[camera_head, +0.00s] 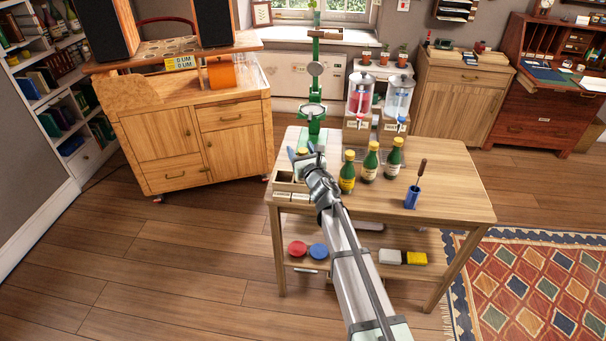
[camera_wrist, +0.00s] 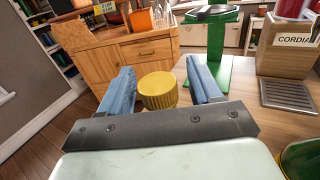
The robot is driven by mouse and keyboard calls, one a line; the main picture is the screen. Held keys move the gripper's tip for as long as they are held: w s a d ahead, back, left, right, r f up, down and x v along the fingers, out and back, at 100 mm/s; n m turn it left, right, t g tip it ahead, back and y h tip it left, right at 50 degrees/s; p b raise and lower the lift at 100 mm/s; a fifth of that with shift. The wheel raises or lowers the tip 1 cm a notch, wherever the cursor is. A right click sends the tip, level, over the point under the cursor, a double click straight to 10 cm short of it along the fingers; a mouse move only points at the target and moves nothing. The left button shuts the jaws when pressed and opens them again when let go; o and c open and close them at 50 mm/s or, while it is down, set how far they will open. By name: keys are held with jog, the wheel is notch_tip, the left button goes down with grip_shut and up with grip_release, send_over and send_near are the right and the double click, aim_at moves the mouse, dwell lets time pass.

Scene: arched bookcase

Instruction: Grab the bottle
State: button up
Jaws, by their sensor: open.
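My gripper (camera_head: 304,157) is open above the left end of the wooden table. In the wrist view its two blue fingers (camera_wrist: 160,80) stand on either side of a gold bottle cap (camera_wrist: 158,92), with a visible gap on both sides. I cannot tell whether the fingers are level with the cap. The body of that bottle is mostly hidden by my gripper in both views. Three more green bottles with gold caps stand upright to the right of my gripper: the left one (camera_head: 347,174), the middle one (camera_head: 370,164) and the right one (camera_head: 393,160).
A wooden box (camera_head: 289,183) sits left of my gripper. A green press (camera_head: 314,112) stands behind it, with two drink dispensers (camera_head: 378,98) to its right. A blue holder (camera_head: 411,198) with a tool stands at the right. The table's (camera_head: 452,182) right end is mostly clear.

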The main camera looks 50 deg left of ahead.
grip_shut()
dwell(0.4)
